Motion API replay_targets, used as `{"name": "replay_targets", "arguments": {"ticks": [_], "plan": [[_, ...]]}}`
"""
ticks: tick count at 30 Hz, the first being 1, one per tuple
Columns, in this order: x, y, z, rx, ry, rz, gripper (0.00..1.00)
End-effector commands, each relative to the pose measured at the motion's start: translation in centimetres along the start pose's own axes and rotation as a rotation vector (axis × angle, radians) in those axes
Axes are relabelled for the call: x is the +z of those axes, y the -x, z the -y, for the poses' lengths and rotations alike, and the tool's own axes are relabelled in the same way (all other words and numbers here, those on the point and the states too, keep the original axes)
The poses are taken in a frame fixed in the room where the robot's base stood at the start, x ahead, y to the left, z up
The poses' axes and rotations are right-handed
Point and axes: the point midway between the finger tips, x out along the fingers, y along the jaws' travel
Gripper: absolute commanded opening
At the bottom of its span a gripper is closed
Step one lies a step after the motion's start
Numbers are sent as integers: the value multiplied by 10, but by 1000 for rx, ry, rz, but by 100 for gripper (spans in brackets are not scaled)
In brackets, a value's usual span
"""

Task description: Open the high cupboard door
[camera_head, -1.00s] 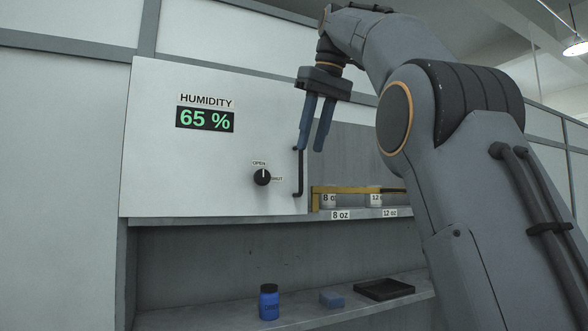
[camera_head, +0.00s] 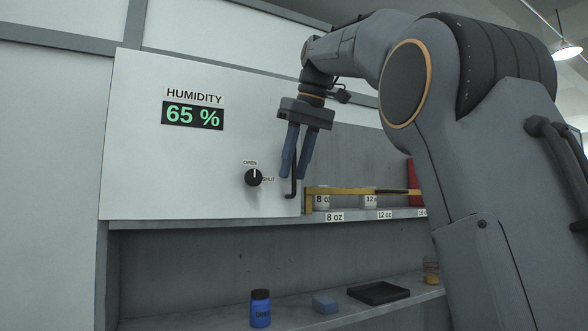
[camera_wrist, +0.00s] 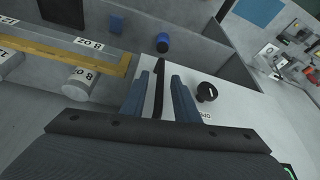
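The high cupboard door (camera_head: 135,150) is a white panel at the upper left in the head view, and it looks shut. It carries a humidity display reading 65 % (camera_head: 192,115) and a black knob (camera_head: 254,177) with OPEN and SHUT labels. A black vertical bar handle (camera_head: 292,190) is at its right edge. My gripper (camera_head: 294,176) points down at the handle, with its two blue fingers apart. In the wrist view the handle (camera_wrist: 159,92) shows between the open fingers (camera_wrist: 158,88). I cannot tell whether either finger touches it.
Right of the door is an open shelf with a yellow rail (camera_head: 350,190) and white containers labelled 8 oz (camera_head: 322,202) and 12 oz (camera_head: 370,202). The lower shelf holds a blue jar (camera_head: 260,308), a blue block (camera_head: 325,304) and a black tray (camera_head: 378,293).

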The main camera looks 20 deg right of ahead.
Motion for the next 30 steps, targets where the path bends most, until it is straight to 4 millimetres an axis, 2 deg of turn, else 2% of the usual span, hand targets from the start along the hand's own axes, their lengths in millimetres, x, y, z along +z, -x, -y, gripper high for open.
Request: {"name": "replay_targets", "arguments": {"ticks": [12,13,18,30], "plan": [[0,-8,0,1,-1,0,28],[0,-8,0,1,-1,0,26],[0,-8,0,1,-2,0,0],[5,-6,2,5,-14,0,0]]}}
